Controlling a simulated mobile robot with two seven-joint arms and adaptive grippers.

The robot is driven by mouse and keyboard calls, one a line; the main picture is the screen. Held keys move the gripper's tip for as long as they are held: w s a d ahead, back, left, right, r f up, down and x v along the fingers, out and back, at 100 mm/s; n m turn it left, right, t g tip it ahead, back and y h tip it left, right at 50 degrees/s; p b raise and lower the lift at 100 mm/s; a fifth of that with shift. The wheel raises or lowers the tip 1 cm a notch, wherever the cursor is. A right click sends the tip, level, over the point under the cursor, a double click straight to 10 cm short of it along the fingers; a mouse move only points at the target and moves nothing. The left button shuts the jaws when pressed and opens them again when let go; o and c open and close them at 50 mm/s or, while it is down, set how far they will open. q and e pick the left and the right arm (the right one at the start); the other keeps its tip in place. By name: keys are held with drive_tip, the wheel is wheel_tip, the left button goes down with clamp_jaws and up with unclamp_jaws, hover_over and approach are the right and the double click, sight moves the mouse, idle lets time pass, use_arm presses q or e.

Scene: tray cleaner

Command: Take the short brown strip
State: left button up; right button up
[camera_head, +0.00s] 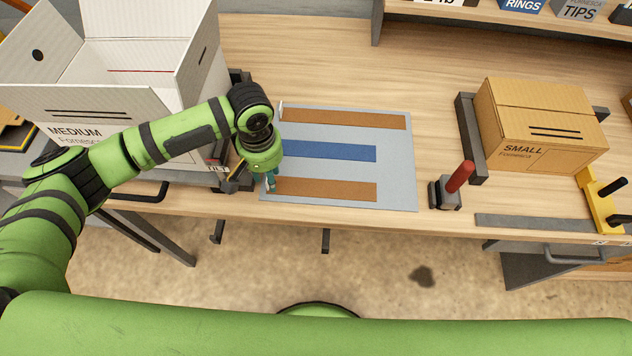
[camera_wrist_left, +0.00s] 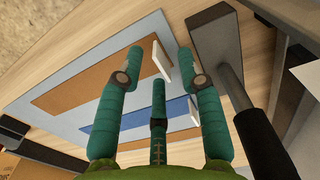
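The short brown strip (camera_head: 325,190) lies along the near edge of a light grey-blue mat (camera_head: 396,170). It also shows in the left wrist view (camera_wrist_left: 80,82). A white upright tab (camera_wrist_left: 161,60) stands at its left end. My left gripper (camera_head: 268,187) is low over that end. In the left wrist view my left gripper (camera_wrist_left: 160,55) has its green fingers apart, with the white tab between the fingertips. I cannot tell whether any finger touches the tab. My right gripper is not in view.
A blue strip (camera_head: 330,151) and a longer brown strip (camera_head: 345,119) lie farther back on the mat. A dark tool (camera_wrist_left: 215,45) lies close beside my left gripper. A red-handled block (camera_head: 447,192) and a small carton (camera_head: 535,125) stand right; a large open box (camera_head: 110,95) stands left.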

use_arm(q)
drive_tip(key=shift+f, duration=0.85)
clamp_jaws()
